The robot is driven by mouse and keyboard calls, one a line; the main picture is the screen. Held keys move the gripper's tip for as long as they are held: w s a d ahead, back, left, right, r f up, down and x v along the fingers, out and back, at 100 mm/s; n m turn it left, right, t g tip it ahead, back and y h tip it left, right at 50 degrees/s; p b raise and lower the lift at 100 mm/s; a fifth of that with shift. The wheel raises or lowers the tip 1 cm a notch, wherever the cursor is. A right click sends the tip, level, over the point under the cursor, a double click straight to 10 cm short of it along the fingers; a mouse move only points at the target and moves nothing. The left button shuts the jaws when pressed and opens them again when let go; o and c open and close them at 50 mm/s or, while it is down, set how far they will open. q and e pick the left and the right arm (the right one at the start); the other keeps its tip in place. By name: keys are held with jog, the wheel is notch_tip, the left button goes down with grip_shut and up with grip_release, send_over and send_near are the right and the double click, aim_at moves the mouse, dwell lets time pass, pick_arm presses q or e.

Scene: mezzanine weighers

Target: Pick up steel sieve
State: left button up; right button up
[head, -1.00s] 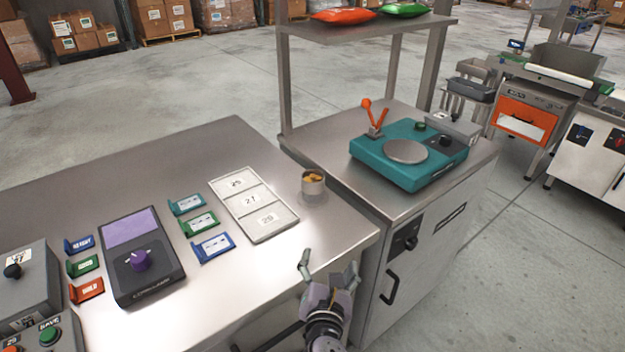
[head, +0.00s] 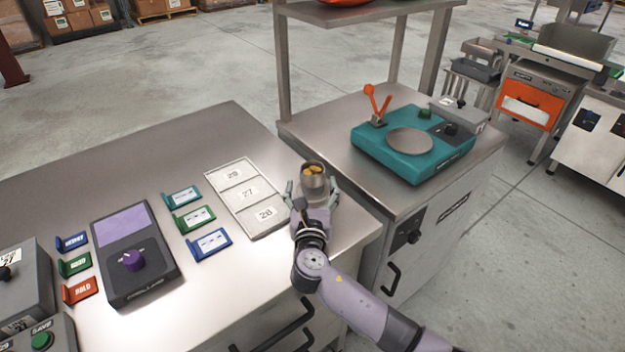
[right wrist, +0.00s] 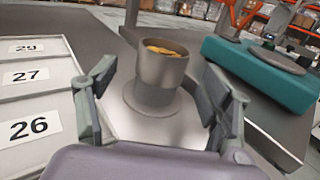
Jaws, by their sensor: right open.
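The steel sieve (head: 314,183) is a small round metal cup with yellow-brown pieces in it. It stands upright on the steel table, right of the numbered tray. In the right wrist view the sieve (right wrist: 160,68) stands between the two fingers, with visible gaps on both sides. My right gripper (head: 312,188) is open around it, its fingers to the left and right of the cup. In the right wrist view my right gripper (right wrist: 160,100) shows both fingers apart and nothing held. My left gripper is not in view.
A white tray marked 29, 27 and 28 (head: 268,229) lies close on the left; the wrist view reads its nearest number as 26. A teal scale (head: 400,167) stands on the counter at right. A purple-topped device (head: 130,262) and coloured cards are further left.

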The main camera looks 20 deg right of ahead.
aim_at(313, 181)
jog(key=shift+w+d+r, duration=0.3)
jog(key=shift+w, duration=0.3)
jog(key=x, duration=0.3)
jog(key=shift+w+d+f+p, duration=0.1)
jog(key=shift+w+d+p, duration=0.05)
jog(key=shift+w+p, duration=0.15)
jog(key=shift+w, duration=0.15)
jog(key=shift+c, duration=1)
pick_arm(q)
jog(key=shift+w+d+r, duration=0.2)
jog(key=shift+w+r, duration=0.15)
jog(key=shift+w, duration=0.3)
pick_arm(e)
jog(key=c, duration=1.4)
